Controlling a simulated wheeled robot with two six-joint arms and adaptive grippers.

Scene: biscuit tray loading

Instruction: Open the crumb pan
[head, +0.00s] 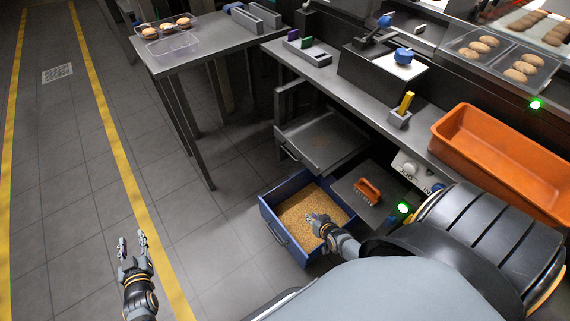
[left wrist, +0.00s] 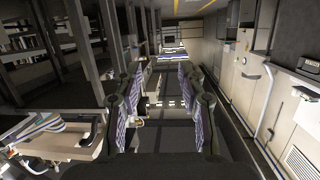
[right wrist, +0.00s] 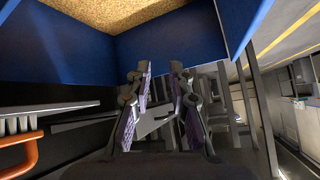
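The crumb pan (head: 282,233) is a blue open-topped box filled with golden crumbs, and it stands out from under the counter. A handle is on its front left wall. In the right wrist view its blue wall (right wrist: 175,50) and the crumbs fill the top. My right gripper (head: 316,219) is over the pan's right part in the head view, with nothing visible between its slightly parted fingers; whether it touches the pan I cannot tell. My left gripper (head: 132,243) is open and empty above the floor at the left, well away from the pan.
An orange brush (head: 368,191) lies on a dark surface right of the pan. A grey tray (head: 322,137) juts out behind it. An orange bin (head: 500,160) stands on the counter. A side table (head: 205,55) holds clear trays. The floor at left is free.

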